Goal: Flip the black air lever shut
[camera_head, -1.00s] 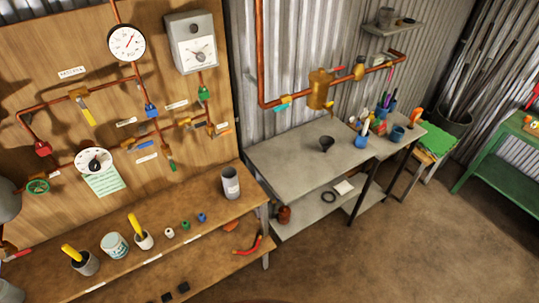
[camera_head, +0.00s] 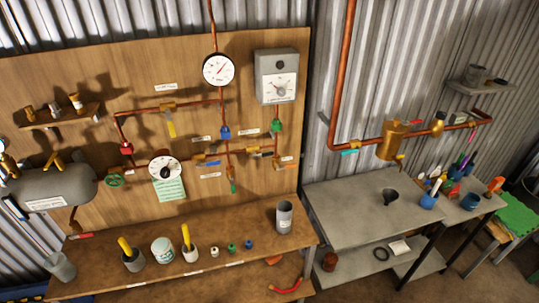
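I cannot make out a clearly black lever. Several valves with small levers sit on the copper pipes of the wooden board (camera_head: 70,105). A yellow lever (camera_head: 171,130) hangs down below the upper pipe. A blue lever (camera_head: 211,163) lies along the lower pipe, and a green lever (camera_head: 232,187) points down below it. An orange lever (camera_head: 287,158) is at the right. A grey tank (camera_head: 60,186) is at the left, with a yellow handle on top and a red lever (camera_head: 82,236) below. Neither of my grippers is in view.
The wooden bench (camera_head: 120,285) below carries several cups, a white tub (camera_head: 162,250) and small coloured caps. A grey metal table (camera_head: 340,218) with a funnel (camera_head: 390,196) stands to the right. A round gauge (camera_head: 218,69) and a grey meter box (camera_head: 282,76) are up on the board.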

